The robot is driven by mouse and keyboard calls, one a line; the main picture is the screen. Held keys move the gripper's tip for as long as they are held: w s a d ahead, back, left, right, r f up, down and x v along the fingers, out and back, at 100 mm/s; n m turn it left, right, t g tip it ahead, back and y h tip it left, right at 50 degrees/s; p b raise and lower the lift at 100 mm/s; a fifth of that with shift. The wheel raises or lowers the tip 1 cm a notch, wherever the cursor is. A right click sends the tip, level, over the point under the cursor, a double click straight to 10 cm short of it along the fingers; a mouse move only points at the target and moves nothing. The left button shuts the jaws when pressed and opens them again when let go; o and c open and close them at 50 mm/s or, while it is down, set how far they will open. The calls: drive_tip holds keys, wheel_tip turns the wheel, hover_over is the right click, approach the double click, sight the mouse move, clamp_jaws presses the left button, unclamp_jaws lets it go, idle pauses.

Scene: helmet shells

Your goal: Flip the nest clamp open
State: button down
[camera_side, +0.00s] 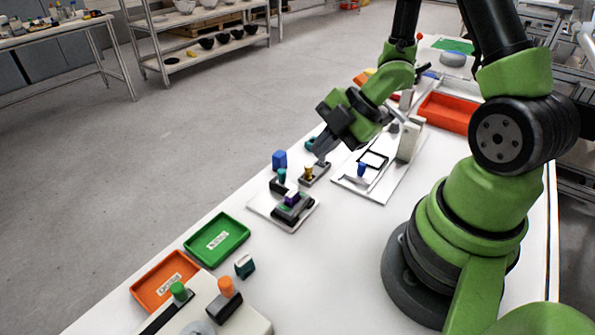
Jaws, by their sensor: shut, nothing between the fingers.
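My gripper (320,160) points down over the white table, its slim fingers shut with nothing between them. Its tips are close to a small dark base with a brass-coloured peg (308,172); I cannot tell whether they touch it. To the left, a light plate (262,207) carries a dark grey nest-like block with a purple piece (292,198) and a dark part with a teal top (282,176), perhaps the clamp. To the right, a white plate (378,190) bears a black square frame (374,159) and a blue upright piece (362,169). Which part is the nest clamp, and its position, are unclear.
A blue block (279,159) stands behind the teal-topped part. A green tray (217,239), an orange tray (165,280) and a teal block (245,266) lie at the near left. A red-orange bin (447,113) is at the back right. Bare table lies front centre.

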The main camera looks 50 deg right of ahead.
sight(289, 184)
drive_tip(key=x, duration=0.7)
drive_tip(key=shift+w+a+f, duration=0.15)
drive_tip(key=shift+f, duration=0.1)
drive_tip(key=shift+w, duration=1.05)
drive_tip(key=v, duration=1)
drive_tip(key=shift+s, duration=0.15)
